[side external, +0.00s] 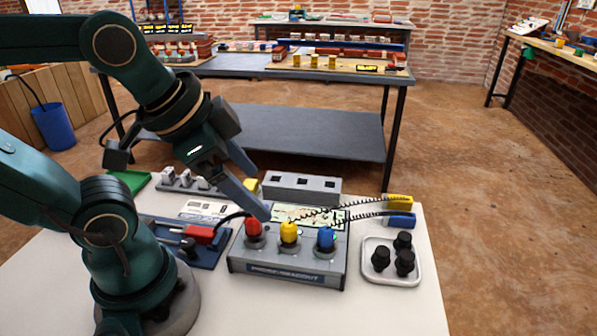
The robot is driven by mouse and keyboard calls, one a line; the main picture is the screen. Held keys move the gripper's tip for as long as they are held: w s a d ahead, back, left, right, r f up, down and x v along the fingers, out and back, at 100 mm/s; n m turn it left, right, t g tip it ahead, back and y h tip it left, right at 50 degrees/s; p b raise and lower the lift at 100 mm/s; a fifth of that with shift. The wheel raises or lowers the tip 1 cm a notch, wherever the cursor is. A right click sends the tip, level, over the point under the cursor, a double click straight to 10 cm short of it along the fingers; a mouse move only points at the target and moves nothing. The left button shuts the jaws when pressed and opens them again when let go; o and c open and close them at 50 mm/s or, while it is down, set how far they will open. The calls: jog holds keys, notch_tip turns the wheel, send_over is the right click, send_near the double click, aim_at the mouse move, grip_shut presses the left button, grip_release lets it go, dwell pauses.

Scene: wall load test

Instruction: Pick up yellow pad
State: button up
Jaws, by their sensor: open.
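A yellow pad (400,201) lies at the right rear of the white table, behind a blue pad (400,219). A dark coiled cord runs from it towards the yellow plug (289,232) on the grey readout box (290,266). My gripper (261,194) is open, fingers pointing down and right, above the area behind the box and well left of the yellow pad. A small yellow piece (251,185) shows between the fingers; I cannot tell whether they touch it.
A red plug (253,228) and a blue plug (325,237) stand on the box. A tray (368,269) with black knobs is at right. A grey block with holes (301,188) stands at the rear.

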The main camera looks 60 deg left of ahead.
jog(key=w+a+r+m, duration=0.1)
jog(key=w+a+m, duration=0.2)
jog(key=w+m, duration=0.15)
jog(key=g, duration=0.6)
send_over(249, 184)
jog(key=shift+m, duration=0.45)
notch_tip(249, 184, down, 13)
jog(key=shift+w+r, duration=0.1)
jog(key=shift+w, duration=0.05)
jog(key=shift+a+f, duration=0.1)
jog(key=shift+f, duration=2.5)
jog(key=c, duration=1.4)
jog(key=shift+c, duration=0.2)
